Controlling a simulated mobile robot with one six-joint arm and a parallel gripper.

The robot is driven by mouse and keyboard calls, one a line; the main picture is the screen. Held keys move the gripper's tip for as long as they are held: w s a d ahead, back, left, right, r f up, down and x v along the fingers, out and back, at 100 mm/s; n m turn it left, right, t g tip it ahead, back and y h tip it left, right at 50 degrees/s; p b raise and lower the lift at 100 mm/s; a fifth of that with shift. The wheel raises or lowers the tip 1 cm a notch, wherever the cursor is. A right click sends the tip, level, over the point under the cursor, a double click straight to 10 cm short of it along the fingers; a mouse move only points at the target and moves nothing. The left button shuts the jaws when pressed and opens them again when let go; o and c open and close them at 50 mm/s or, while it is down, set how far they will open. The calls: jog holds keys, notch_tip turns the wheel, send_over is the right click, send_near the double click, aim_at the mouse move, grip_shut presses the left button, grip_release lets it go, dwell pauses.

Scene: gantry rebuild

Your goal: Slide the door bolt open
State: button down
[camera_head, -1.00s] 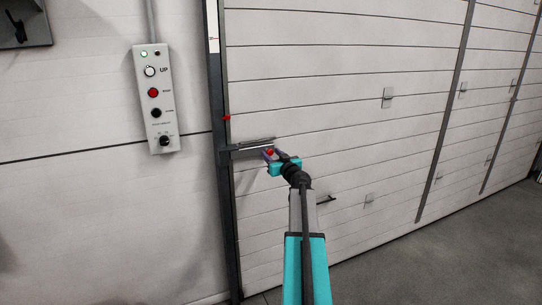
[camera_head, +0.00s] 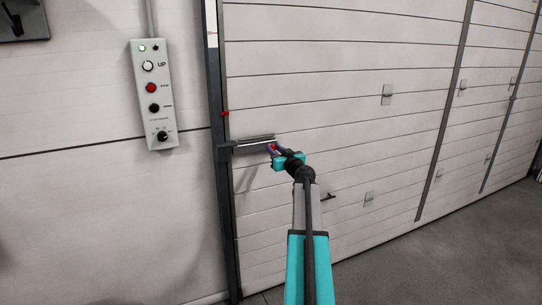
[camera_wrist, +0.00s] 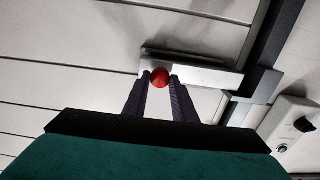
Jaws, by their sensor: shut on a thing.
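The door bolt (camera_head: 250,146) is a grey horizontal bar on the white panelled door, at the dark door post; its housing also shows in the wrist view (camera_wrist: 205,72). A red round knob (camera_wrist: 160,77) sits on the bolt, between my fingertips in the wrist view. My gripper (camera_head: 273,148) is shut on the red knob, at the right end of the bolt in the head view; its two dark fingers (camera_wrist: 160,82) flank the knob in the wrist view. In the head view the fingers hide most of the knob.
A grey control box (camera_head: 152,95) with several buttons hangs left of the dark post (camera_head: 215,110). A small red piece (camera_head: 225,113) sticks out from the post above the bolt. A dark handle (camera_head: 327,197) is on the door, right of my arm. The grey floor at right is clear.

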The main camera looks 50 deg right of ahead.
jog(key=d+b, duration=0.1)
jog(key=s+d+b, duration=0.1)
jog(key=b, duration=0.1)
jog(key=d+b, duration=0.1)
jog(key=shift+s+d+b, duration=0.25)
jog(key=shift+d+b, duration=0.05)
jog(key=shift+d, duration=0.1)
jog(key=shift+r, duration=0.1)
jog(key=c, duration=1.5)
grip_release()
jog(key=shift+s+d, duration=0.1)
jog(key=shift+b+v, duration=0.85)
jog(key=shift+v, duration=6.05)
